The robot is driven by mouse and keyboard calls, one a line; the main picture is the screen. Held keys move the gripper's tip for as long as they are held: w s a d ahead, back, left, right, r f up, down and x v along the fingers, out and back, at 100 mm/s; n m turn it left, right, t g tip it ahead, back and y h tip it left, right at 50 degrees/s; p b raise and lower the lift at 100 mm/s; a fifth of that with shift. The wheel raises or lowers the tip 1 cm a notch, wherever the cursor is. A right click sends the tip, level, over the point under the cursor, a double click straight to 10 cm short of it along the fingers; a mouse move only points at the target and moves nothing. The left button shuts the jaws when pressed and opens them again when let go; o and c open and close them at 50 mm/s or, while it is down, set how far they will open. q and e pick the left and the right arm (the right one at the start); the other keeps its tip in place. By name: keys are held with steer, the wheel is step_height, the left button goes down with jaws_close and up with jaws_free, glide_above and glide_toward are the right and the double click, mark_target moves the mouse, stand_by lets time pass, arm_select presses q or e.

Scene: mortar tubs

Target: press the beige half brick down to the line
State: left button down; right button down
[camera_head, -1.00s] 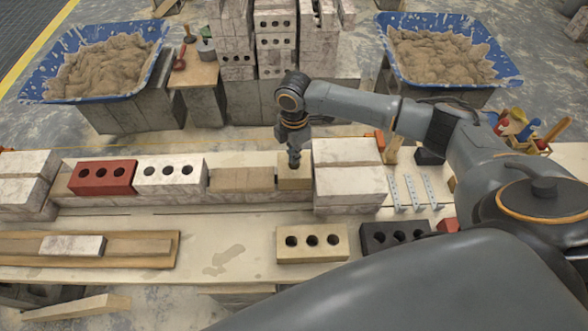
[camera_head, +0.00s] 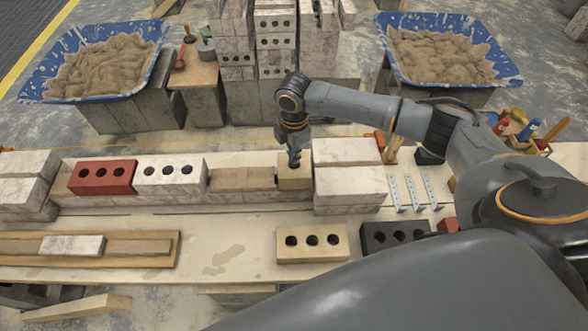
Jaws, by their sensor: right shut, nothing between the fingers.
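The beige half brick (camera_head: 294,181) sits in the wall course, between a mortar-covered stretch (camera_head: 242,179) on its left and the stacked pale blocks (camera_head: 347,188) on its right. My right gripper (camera_head: 294,163) points down right over the half brick's top, its fingers shut with nothing between them. The fingertips look to be at the top face; I cannot tell whether they press on it. A thin orange line (camera_head: 232,142) shows behind the course. My left gripper is not in view.
A red brick (camera_head: 102,177) and a white brick (camera_head: 170,176) stand further left in the course. A beige three-hole brick (camera_head: 312,243) and a dark brick (camera_head: 395,235) lie in front. Mortar tubs (camera_head: 125,85) and (camera_head: 450,80) stand behind.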

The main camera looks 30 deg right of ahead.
steer(key=shift+f, duration=0.8)
steer(key=shift+s+f+p, duration=0.1)
steer(key=shift+f+p, duration=0.3)
steer(key=shift+p, duration=0.05)
stand_by(2.5)
step_height(320, 180, up, 5)
steer(key=p, duration=0.5)
steer(key=shift+r+p, duration=0.15)
steer(key=shift+p, duration=0.15)
stand_by(0.5)
